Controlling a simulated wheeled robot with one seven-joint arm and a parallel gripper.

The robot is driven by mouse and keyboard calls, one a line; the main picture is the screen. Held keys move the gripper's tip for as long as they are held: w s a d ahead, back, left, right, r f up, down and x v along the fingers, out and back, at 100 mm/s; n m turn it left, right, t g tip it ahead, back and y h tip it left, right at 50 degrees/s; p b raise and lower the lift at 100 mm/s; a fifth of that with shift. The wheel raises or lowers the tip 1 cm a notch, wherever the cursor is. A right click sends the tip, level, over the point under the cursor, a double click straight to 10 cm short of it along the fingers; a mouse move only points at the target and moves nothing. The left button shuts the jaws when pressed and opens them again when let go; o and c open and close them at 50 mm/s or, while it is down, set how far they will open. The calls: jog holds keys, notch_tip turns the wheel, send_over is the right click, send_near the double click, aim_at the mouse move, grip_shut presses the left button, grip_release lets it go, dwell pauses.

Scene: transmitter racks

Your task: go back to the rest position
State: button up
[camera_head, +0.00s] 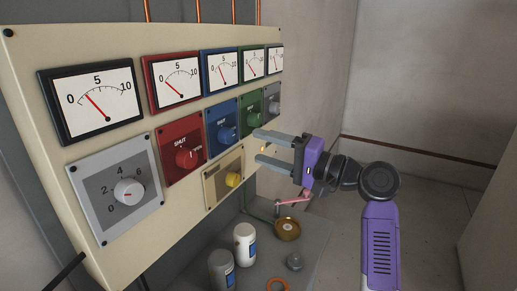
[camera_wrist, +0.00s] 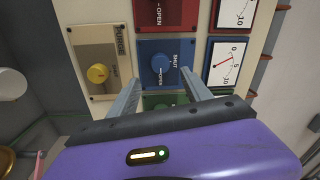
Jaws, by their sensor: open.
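My gripper (camera_head: 264,147) is open and empty, with its two fingers apart and pointing at the right part of the cream panel (camera_head: 92,154). In the wrist view the fingers (camera_wrist: 157,88) spread on both sides below the blue knob (camera_wrist: 162,63); I see nothing between them. The same blue knob (camera_head: 226,134) sits on its blue plate in the head view. The green knob (camera_head: 254,120) is close above the upper finger, and its plate (camera_wrist: 160,101) is partly hidden by my gripper in the wrist view. Whether a finger touches the panel is unclear.
Below, a grey shelf (camera_head: 262,262) holds white containers (camera_head: 245,243), a brass dish (camera_head: 287,229) and an orange ring (camera_head: 277,284). Open floor lies to the right.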

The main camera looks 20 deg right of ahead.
dwell(0.4)
jog(key=w+d+m+t+h, duration=0.1)
jog(key=d+t+h, duration=0.3)
jog(key=d+h, duration=0.25)
jog(key=s+d+f+h, duration=0.1)
jog(key=s+f+h, duration=0.6)
jog(key=s+f, duration=0.5)
jog(key=s+a+f+n+g+b, duration=0.1)
jog(key=s+a+f+n, duration=0.2)
jog(key=s, duration=0.9)
jog(key=s+a+f+n+g+y, duration=0.1)
jog(key=s+a+f+n, duration=0.2)
jog(key=s, duration=0.9)
jog(key=s+a+f+n+g+y+b, duration=0.1)
jog(key=s+a+f+n+g, duration=0.1)
jog(key=s+a+f, duration=0.4)
jog(key=s+f+n, duration=0.1)
jog(key=s+f, duration=0.3)
jog(key=s, duration=0.2)
jog(key=shift+s+a+b, duration=0.25)
jog(key=shift+s+b, duration=0.05)
jog(key=shift+s, duration=0.1)
